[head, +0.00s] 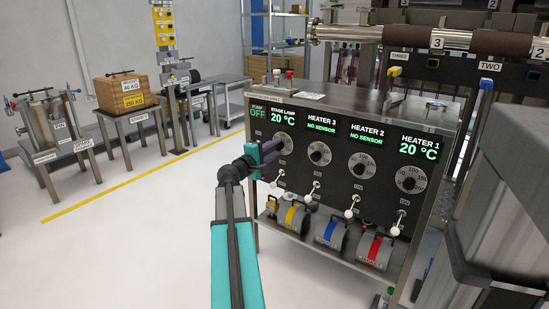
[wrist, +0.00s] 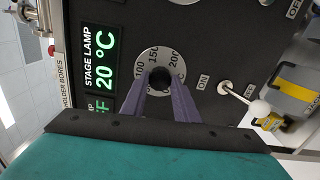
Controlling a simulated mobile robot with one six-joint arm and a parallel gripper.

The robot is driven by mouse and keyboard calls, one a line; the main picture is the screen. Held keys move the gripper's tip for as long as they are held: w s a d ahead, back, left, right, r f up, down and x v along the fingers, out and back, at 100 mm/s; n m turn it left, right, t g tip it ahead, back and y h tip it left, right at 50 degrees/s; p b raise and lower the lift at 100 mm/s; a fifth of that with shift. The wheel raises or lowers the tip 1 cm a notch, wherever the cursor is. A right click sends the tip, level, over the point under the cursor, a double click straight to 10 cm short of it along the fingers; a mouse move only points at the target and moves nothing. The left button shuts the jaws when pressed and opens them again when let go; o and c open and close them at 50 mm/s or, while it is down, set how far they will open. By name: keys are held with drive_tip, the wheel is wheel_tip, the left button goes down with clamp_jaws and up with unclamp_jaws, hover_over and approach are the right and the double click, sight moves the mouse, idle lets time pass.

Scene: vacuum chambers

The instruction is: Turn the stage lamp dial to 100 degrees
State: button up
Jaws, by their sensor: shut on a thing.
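The stage lamp dial (head: 284,144) is a round light disc with a dark knob, below the green "STAGE LAMP 20 °C" display (head: 283,118) on the dark panel. In the wrist view the view is turned sideways; the dial (wrist: 166,58) shows 100, 150 and 200 on its scale, and its black knob (wrist: 161,77) sits between my fingertips. My gripper (head: 279,147) is shut on this knob, with its purple fingers reaching in from the left in the head view. The fingers hide part of the scale, and I cannot read its setting.
Heater 3 (head: 319,153), heater 2 (head: 362,165) and heater 1 (head: 411,179) dials line up to the right. White-knobbed toggle switches (head: 349,213) stick out below, the nearest (wrist: 259,106) close to my fingers. The floor left of the cabinet is clear.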

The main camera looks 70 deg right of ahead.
drive_tip(key=m+b, duration=0.3)
drive_tip(key=shift+s+f, duration=0.1)
drive_tip(key=shift+f, duration=0.15)
drive_tip(key=shift+r+m+b, duration=0.15)
drive_tip(key=shift+m+b, duration=0.35)
drive_tip(key=shift+m, duration=0.1)
drive_tip(key=o, duration=1.1)
drive_tip(key=shift+c, duration=0.2)
drive_tip(key=shift+r, duration=0.1)
drive_tip(key=p+v, duration=0.4)
drive_tip(key=v, duration=0.9)
drive_tip(key=shift+a, duration=0.4)
